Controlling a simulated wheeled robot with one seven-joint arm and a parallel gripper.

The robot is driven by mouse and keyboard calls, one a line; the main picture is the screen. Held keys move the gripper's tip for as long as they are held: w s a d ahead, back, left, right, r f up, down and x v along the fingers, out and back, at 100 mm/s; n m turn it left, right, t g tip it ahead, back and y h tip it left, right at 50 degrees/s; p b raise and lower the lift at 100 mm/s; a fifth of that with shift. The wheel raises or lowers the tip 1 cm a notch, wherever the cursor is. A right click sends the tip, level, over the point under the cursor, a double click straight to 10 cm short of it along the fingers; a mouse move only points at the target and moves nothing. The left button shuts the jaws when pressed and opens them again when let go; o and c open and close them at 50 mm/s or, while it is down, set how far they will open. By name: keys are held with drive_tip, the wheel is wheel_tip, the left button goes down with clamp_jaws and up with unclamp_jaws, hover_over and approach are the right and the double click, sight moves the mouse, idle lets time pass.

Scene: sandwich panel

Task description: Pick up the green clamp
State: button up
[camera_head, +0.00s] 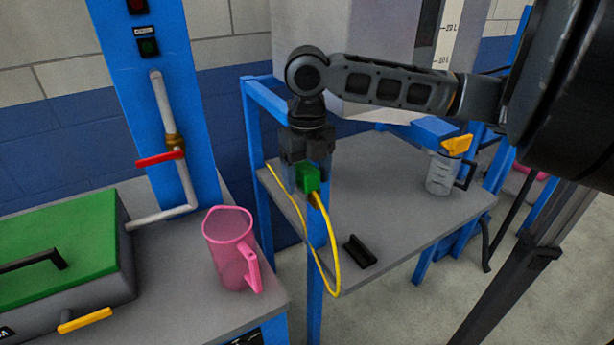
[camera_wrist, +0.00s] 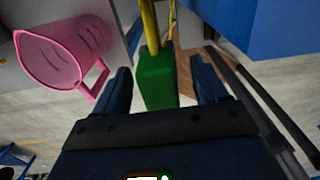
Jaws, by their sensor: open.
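The green clamp (camera_head: 308,177) is a small green block with a yellow cable running from it. In the head view it is at the left part of the grey table, directly under my gripper (camera_head: 306,170). In the wrist view the green clamp (camera_wrist: 157,80) lies between the two dark fingers of my gripper (camera_wrist: 162,88), with a visible gap on each side. The fingers are open and do not appear to press on it. The yellow cable (camera_head: 333,245) loops down past the table edge.
A pink jug (camera_head: 228,245) stands on the left bench, also seen in the wrist view (camera_wrist: 55,55). A clear jug (camera_head: 440,175) with a yellow piece stands at the table's right. A black block (camera_head: 360,251) lies near the front edge. A blue post (camera_head: 165,80) rises behind the bench.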

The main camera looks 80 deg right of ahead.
drive_tip(key=shift+f, duration=0.2)
drive_tip(key=c, duration=1.2)
